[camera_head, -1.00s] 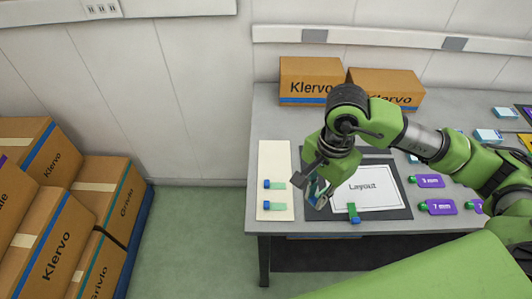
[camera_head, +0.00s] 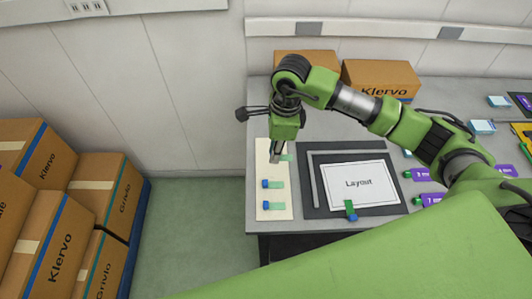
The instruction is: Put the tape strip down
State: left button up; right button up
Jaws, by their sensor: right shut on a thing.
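My right gripper (camera_head: 274,161) points down over the upper part of the cream board (camera_head: 264,217) at the table's left edge. It is shut on a tape strip (camera_head: 286,157), whose green end shows at its right side. Whether the strip touches the board I cannot tell. Two more strips with blue ends lie on the board below it, an upper one (camera_head: 277,184) and a lower one (camera_head: 277,205). Another blue-and-green strip (camera_head: 350,211) lies at the lower edge of the Layout sheet (camera_head: 358,183). My left gripper is not in view.
The sheet lies on a dark mat (camera_head: 395,208) with a grey L-shaped strip (camera_head: 314,181) along its left and top. Klervo boxes (camera_head: 378,80) stand at the table's back. Purple tags (camera_head: 424,174) lie at the right. Stacked cartons (camera_head: 45,225) stand on the floor left.

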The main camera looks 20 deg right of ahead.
aim_at(265, 166)
jog(key=w+f, duration=0.1)
jog(key=w+a+f, duration=0.1)
jog(key=f, duration=0.1)
jog(key=shift+w+a+f+p, duration=0.1)
jog(key=shift+a+f+p, duration=0.1)
jog(key=shift+p, duration=0.2)
jog(key=shift+w+a+f, duration=0.15)
jog(key=shift+w+f, duration=0.05)
jog(key=shift+f, duration=0.1)
notch_tip(265, 166, down, 2)
jog(key=shift+f+p, duration=0.1)
jog(key=shift+p, duration=1)
jog(key=shift+f, duration=0.25)
jog(key=shift+f, duration=0.1)
jog(key=shift+f+b, duration=0.3)
jog(key=shift+b, duration=0.15)
jog(key=o, duration=0.7)
jog(key=shift+r, duration=0.1)
